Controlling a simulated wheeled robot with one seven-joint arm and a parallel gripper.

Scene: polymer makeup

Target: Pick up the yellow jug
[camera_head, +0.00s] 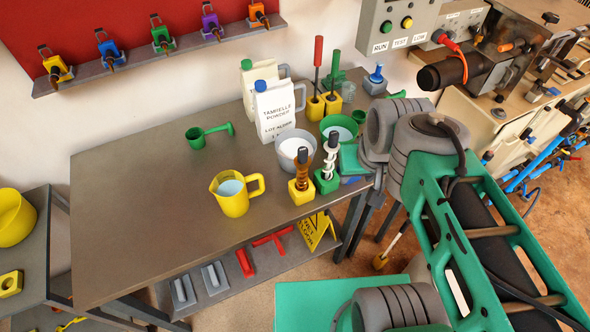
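The yellow jug (234,204) stands upright on the grey table, near its front edge. Its handle points right, and something pale blue-white shows inside it. My green and grey arm fills the right side of the view, to the right of the table and well apart from the jug. I cannot make out my gripper or its fingers; nothing is seen touching the jug.
On the grey table (130,210), a green scoop (204,136) lies behind the jug. White powder jugs (276,112), a grey bowl (294,146) and tools in yellow and green blocks stand to its right. The table's left part is clear. A yellow bucket (12,218) sits far left.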

